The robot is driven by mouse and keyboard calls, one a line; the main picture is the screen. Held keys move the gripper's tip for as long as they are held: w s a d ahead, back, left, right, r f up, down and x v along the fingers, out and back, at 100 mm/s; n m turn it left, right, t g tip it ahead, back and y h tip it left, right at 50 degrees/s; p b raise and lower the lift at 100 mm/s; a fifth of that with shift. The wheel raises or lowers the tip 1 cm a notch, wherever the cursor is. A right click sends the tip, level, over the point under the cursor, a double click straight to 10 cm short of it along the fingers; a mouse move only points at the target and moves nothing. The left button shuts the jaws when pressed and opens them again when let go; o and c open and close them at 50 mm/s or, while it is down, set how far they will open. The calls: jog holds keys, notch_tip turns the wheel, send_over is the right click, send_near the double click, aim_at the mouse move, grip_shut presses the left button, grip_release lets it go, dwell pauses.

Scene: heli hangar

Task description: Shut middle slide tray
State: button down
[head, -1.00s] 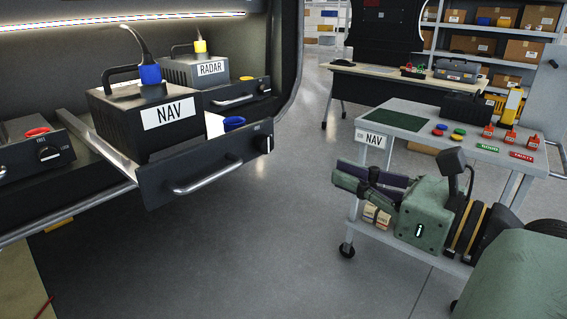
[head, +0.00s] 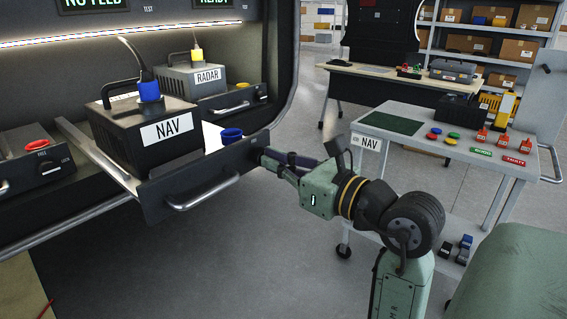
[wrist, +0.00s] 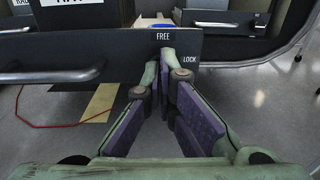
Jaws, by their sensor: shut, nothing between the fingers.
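The middle slide tray (head: 185,185) is slid out from the rack and carries a black box (head: 118,133) labelled NAV, with a blue plug on top. Its front panel shows in the wrist view (wrist: 120,52), with a bar handle (wrist: 50,75) on the left and FREE and LOCK marks on the right. My gripper (head: 266,158) is shut and empty, its fingertips at the right end of that panel; it also shows in the wrist view (wrist: 167,68) below FREE. The fingers cover the latch knob's place. I cannot tell whether they touch the panel.
A RADAR box (head: 195,78) sits on a tray behind to the right. Another tray with a red-topped item and knob (head: 50,168) is at left. A grey cart (head: 465,150) with coloured parts stands to the right of my arm. Open floor (head: 230,270) lies in front.

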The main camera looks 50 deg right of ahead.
jog(key=w, duration=0.9)
jog(key=w+a, duration=0.1)
jog(key=w, duration=0.8)
jog(key=w+a, duration=0.1)
jog(key=w, duration=0.8)
jog(key=shift+r, duration=0.1)
